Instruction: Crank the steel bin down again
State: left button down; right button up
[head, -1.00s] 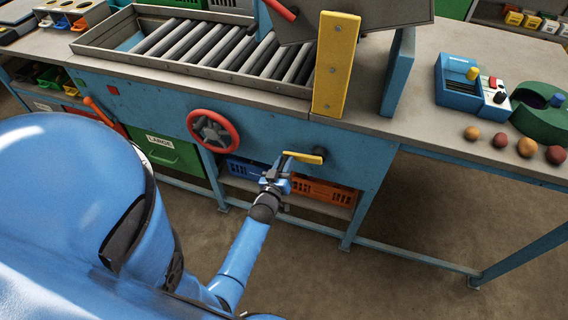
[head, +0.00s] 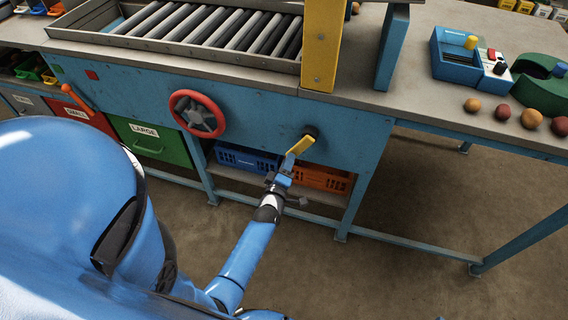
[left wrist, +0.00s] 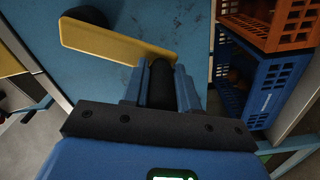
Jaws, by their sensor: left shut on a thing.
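The crank's yellow arm (head: 300,146) slants down and left from its dark hub (head: 311,131) on the front of the blue bench. In the left wrist view the yellow arm (left wrist: 115,47) runs from the hub at upper left to a black handle (left wrist: 161,78). My left gripper (head: 281,177) is shut on that handle; its blue fingers (left wrist: 160,88) stand on both sides of it. The steel bin cannot be made out in the head view now. The yellow post (head: 321,50) stands on the bench above the crank. My right gripper is not in view.
A red handwheel (head: 198,114) sits left of the crank. Blue (head: 246,161) and orange (head: 322,178) crates stand on the shelf below. The roller tray (head: 180,45) is on the bench top. Several balls (head: 501,112) lie at right. The floor at lower right is clear.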

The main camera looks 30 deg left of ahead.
pick_arm(q)
jog(key=shift+w+d+f+n+b, duration=0.1)
jog(key=shift+w+d+f+n, duration=0.15)
jog(key=shift+d+n, duration=0.7)
jog(key=shift+w+d+f+n+b, duration=0.15)
jog(key=shift+d+f+n, duration=0.2)
jog(key=shift+d+n, duration=0.6)
jog(key=shift+w+d+f+n+b, duration=0.15)
jog(key=shift+d+f+n, duration=0.15)
jog(key=shift+d+n, duration=0.65)
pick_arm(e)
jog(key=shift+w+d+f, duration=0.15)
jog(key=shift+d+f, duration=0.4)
pick_arm(q)
jog(key=shift+a+n, duration=0.25)
jog(key=c, duration=1.3)
grip_release()
jog(key=o, duration=0.4)
jog(key=shift+w+d, duration=0.1)
jog(key=shift+o, duration=0.2)
jog(key=shift+r, duration=0.1)
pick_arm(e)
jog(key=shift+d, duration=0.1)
